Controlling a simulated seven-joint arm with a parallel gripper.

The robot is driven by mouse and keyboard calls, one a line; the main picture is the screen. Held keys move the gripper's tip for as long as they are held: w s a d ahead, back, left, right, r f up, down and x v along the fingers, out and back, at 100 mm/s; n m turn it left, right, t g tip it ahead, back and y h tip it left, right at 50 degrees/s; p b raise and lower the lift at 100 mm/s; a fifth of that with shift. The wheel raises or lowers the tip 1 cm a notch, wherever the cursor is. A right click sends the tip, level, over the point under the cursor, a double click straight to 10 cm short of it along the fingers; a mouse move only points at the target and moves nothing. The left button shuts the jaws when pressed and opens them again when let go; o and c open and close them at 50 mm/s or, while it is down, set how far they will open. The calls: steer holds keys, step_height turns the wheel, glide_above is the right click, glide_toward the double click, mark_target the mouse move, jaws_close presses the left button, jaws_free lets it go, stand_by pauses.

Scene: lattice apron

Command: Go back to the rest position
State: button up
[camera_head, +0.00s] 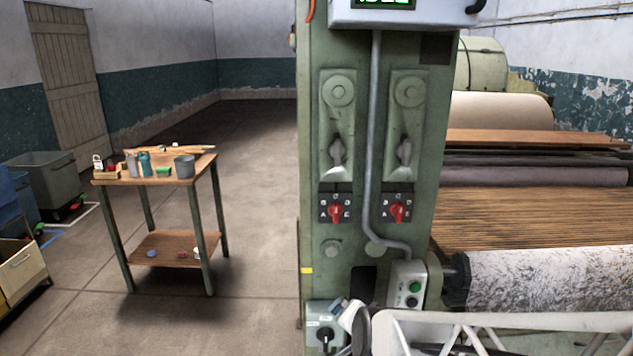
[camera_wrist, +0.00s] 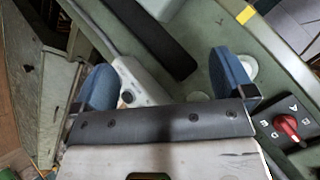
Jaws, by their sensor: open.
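My gripper (camera_wrist: 165,78) shows in the wrist view with its two blue fingers wide apart. Nothing is held between them. Beyond the fingers are a pale box with a dark round part (camera_wrist: 127,97) and the green machine face. A red rotary knob (camera_wrist: 289,125) on a dark lettered plate is to the right of the right finger. In the head view, white and dark parts of my arm show at the bottom, in front of the machine's lower column.
The green machine column (camera_head: 340,240) carries two red knobs, a button box (camera_head: 407,285) and a black-knobbed switch box (camera_head: 322,328) low down. A textured roller (camera_head: 550,278) lies at right. A small table (camera_head: 107,180) with cups stands at left. Open floor (camera_head: 250,210) lies between.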

steer(key=s+d+r+n+g+h, duration=0.1)
steer(key=s+d+r+n+g, duration=0.2)
steer(key=s+d+r, duration=0.2)
steer(key=s+d+r+n+g+h, duration=0.1)
steer(key=s+d+r+n+g, duration=0.3)
steer(key=s+r, duration=0.3)
steer(key=s+d, duration=0.1)
steer(key=s, duration=0.3)
steer(key=shift+s+d+n, duration=0.25)
steer(key=shift+s+n, duration=0.05)
steer(key=shift+s, duration=0.05)
stand_by(0.4)
